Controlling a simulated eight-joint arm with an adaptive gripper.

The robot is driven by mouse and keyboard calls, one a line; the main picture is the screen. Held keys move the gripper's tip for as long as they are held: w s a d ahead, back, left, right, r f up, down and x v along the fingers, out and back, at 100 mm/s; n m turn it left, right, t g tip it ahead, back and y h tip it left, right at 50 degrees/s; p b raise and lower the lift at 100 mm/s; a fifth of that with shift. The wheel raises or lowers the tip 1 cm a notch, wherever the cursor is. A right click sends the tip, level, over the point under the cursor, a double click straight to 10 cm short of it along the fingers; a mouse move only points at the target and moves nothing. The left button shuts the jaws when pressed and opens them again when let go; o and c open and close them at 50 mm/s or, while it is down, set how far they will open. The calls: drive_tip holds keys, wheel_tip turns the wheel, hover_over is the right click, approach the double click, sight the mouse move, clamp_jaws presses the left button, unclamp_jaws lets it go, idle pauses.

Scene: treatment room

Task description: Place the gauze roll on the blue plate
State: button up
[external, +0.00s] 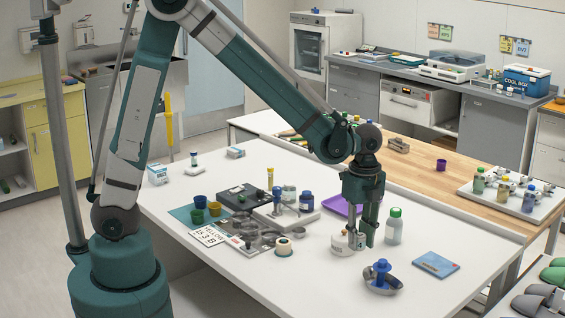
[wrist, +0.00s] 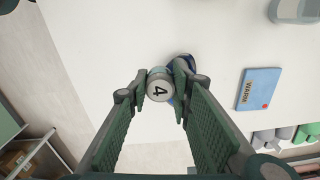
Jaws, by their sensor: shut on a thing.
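My gripper (external: 354,243) points down over the white table and is shut on a short white round piece (external: 338,241). In the wrist view the piece shows a "4" on its pale top (wrist: 159,90) between the fingertips (wrist: 159,88). It could be the gauze roll, but I cannot be sure. A cream roll with a dark centre (external: 284,247) stands to the left, apart from my gripper. A flat blue plate (external: 436,264) lies to the right. In the wrist view the blue plate (wrist: 258,90) has a "WARM" label and a red dot.
A metal bowl with a blue item (external: 382,277) stands close in front of my gripper. A green-capped bottle (external: 394,226) stands just right of it. A purple tray (external: 340,206) lies behind. Cups and a dark box (external: 243,196) fill the left. The table around the blue plate is clear.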

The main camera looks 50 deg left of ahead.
drive_tip(key=w+d, duration=0.4)
drive_tip(key=w, duration=0.4)
drive_tip(key=w+d+p, duration=0.1)
drive_tip(key=w+d, duration=0.3)
drive_tip(key=w, duration=0.5)
drive_tip(key=w+d+f+p, duration=0.1)
drive_tip(key=w+d, duration=0.3)
drive_tip(key=w, duration=0.4)
drive_tip(key=shift+w+d, duration=0.25)
drive_tip(key=shift+f, duration=0.1)
hover_over(436, 263)
drive_tip(key=shift+f, duration=3.05)
drive_tip(key=shift+f, duration=0.1)
drive_tip(key=shift+f+b, duration=0.3)
drive_tip(key=shift+f, duration=1.5)
drive_tip(key=shift+f, duration=0.15)
